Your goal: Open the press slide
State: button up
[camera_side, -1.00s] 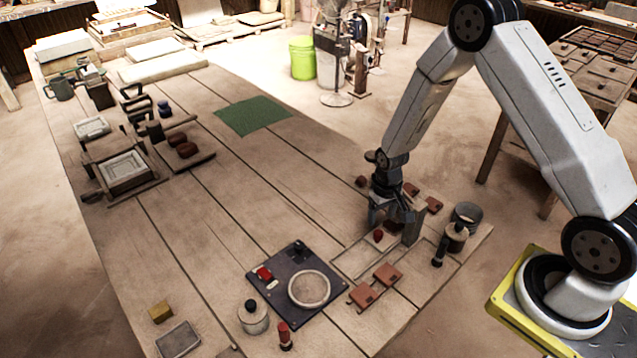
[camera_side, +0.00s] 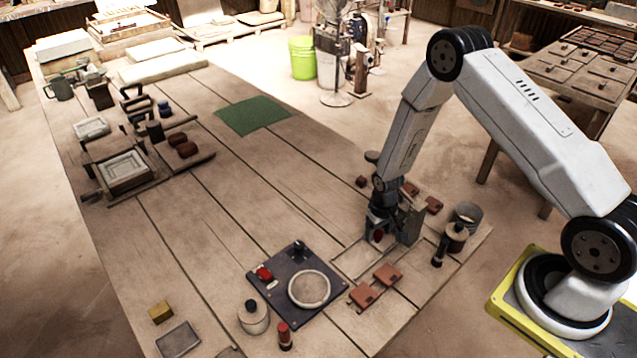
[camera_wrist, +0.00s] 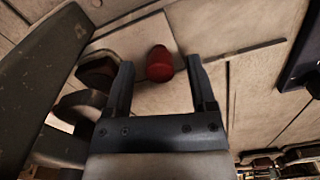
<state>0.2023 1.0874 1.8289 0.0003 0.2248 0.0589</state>
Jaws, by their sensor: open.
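A red knob (camera_side: 378,236) stands low on the right part of the table, at the foot of the press's grey upright (camera_side: 412,223). My gripper (camera_side: 380,228) points down over it. In the wrist view the red knob (camera_wrist: 160,65) shows in the gap between my two open fingertips (camera_wrist: 161,65), touching neither. I cannot tell how far below or between the fingers it is. The grey upright (camera_wrist: 38,85) also fills the left of the wrist view. The slide itself is largely hidden behind my gripper in the side view.
Thin rails (camera_side: 350,265) lie on the table left of the knob. Two terracotta tiles (camera_side: 388,273) lie in front. A dark plate with a round disc (camera_side: 309,289) is at front left. A dark-handled tool (camera_side: 453,240) and a bucket (camera_side: 467,215) stand to the right.

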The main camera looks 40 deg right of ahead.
grip_shut()
dwell(1.4)
